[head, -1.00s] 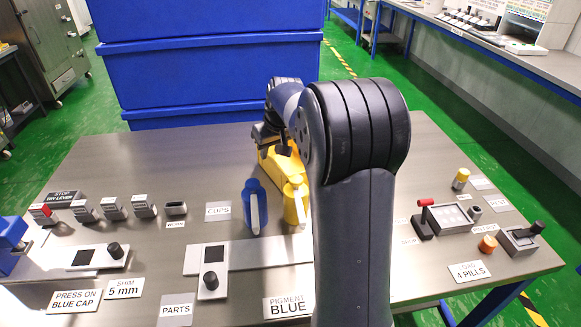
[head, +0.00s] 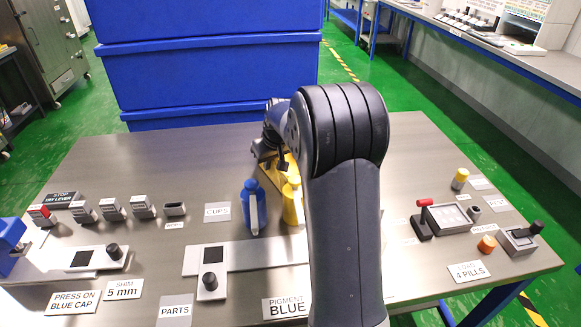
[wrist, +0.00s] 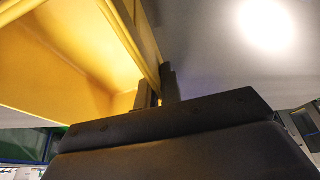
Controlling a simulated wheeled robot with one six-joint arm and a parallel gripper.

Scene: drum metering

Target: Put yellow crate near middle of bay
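The yellow crate (head: 290,167) is at the middle of the table, behind the yellow jug, and partly hidden by my arm. In the wrist view the crate (wrist: 75,45) fills the upper left, its inside facing the camera. My gripper (wrist: 158,92) has one finger inside the crate and the other outside, with the crate's wall between them; it looks shut on that wall. In the head view my gripper (head: 264,160) is at the crate's left side. Whether the crate touches the table is hidden.
A blue jug (head: 251,205) and a yellow jug (head: 292,203) stand just in front of the crate. Large blue bins (head: 210,80) stand behind the table. The table's back left is clear. A red-handled device (head: 448,217) is at right.

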